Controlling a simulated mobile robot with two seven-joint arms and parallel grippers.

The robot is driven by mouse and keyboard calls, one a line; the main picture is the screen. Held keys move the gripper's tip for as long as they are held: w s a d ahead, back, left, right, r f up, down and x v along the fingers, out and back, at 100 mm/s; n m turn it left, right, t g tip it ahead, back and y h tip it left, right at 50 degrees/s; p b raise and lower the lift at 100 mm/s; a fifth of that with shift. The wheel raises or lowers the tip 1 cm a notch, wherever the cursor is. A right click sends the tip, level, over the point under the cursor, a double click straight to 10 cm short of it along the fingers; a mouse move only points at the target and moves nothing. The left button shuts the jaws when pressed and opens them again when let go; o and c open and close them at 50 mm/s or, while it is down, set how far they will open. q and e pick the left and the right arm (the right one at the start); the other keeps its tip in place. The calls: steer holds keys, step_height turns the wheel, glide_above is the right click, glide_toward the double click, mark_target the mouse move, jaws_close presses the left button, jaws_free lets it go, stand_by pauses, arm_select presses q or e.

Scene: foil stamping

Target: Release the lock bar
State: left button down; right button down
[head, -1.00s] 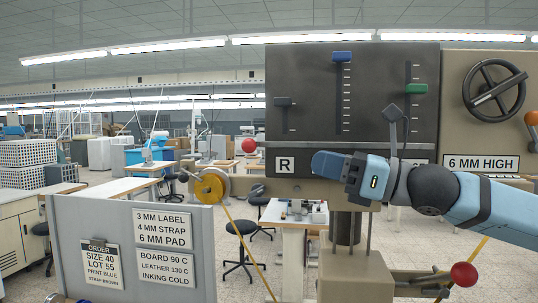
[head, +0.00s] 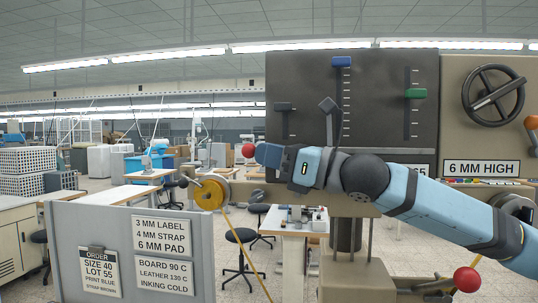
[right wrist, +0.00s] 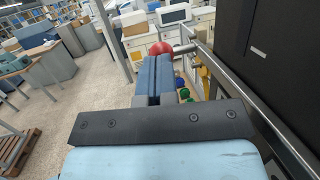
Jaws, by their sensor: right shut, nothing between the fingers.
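A red ball knob (head: 248,150) shows at the left edge of the press, level with my right gripper. In the right wrist view the red ball (right wrist: 161,50) sits on a metal rod (right wrist: 186,48) that runs off to the right; this looks like the lock bar. My right gripper (head: 262,154) is shut and empty, with its blue fingertips just right of the ball in the head view. In the right wrist view the closed fingertips (right wrist: 158,60) overlap the ball's lower edge; I cannot tell whether they touch. My left gripper is not in view.
The dark slider panel (head: 375,110) rises behind my right arm. A second red knob (head: 466,279) is at the lower right. A handwheel (head: 494,91) is at the upper right. A yellow foil roll (head: 210,193) and a grey sign board (head: 75,225) stand at the left.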

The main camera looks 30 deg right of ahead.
mark_target(250, 155)
steer(key=w+a+p, duration=0.1)
steer(key=w+a, duration=0.1)
steer(key=a, duration=0.1)
steer(key=shift+w+p, duration=0.1)
steer(key=shift+p, duration=0.3)
stand_by(0.3)
